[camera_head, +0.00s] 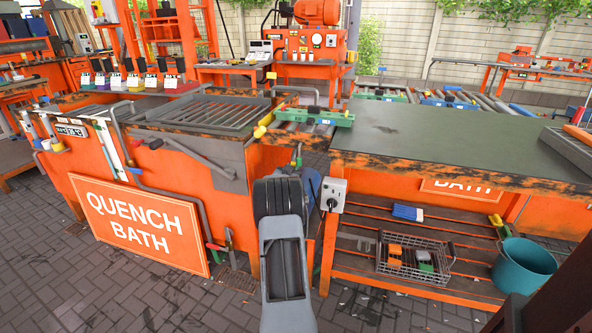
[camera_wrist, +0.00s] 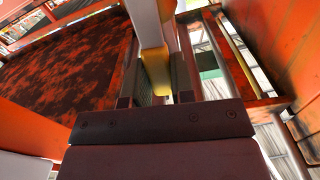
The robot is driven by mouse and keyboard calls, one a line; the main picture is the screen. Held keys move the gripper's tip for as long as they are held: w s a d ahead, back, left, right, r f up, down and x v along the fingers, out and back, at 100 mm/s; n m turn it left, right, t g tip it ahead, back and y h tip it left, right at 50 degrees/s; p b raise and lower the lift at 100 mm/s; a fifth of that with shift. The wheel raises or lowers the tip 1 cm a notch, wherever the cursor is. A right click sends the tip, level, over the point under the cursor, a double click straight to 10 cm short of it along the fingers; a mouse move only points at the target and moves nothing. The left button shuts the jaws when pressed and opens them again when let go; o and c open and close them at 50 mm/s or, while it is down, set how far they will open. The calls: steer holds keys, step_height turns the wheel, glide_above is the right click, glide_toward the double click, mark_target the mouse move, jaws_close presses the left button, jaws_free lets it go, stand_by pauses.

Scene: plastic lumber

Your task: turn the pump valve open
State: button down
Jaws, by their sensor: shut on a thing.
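In the wrist view, my gripper (camera_wrist: 165,88) is shut on a yellow piece (camera_wrist: 156,62), which looks like a valve handle. A pale grey-white upright part (camera_wrist: 150,20) adjoins it above. How far the handle is turned cannot be told. In the head view, my arm reaches up to the gap between the quench bath (camera_head: 205,150) and the right-hand bench (camera_head: 440,140). My gripper and the yellow piece cannot be made out clearly there behind the arm.
Orange metal framing (camera_wrist: 285,40) stands close on the right in the wrist view. A rusty, dark-stained panel (camera_wrist: 70,70) lies to the left. In the head view, a wire basket (camera_head: 412,257) and a teal bucket (camera_head: 524,266) stand at the lower right. Paved floor is clear at lower left.

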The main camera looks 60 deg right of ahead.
stand_by(0.4)
steer(key=c, duration=1.2)
jaws_free()
steer(key=shift+s+d+f, duration=0.1)
steer(key=shift+o, duration=1.2)
steer(key=shift+a, duration=0.2)
steer(key=p+v, duration=0.2)
steer(key=v, duration=1.1)
steer(key=shift+a, duration=0.25)
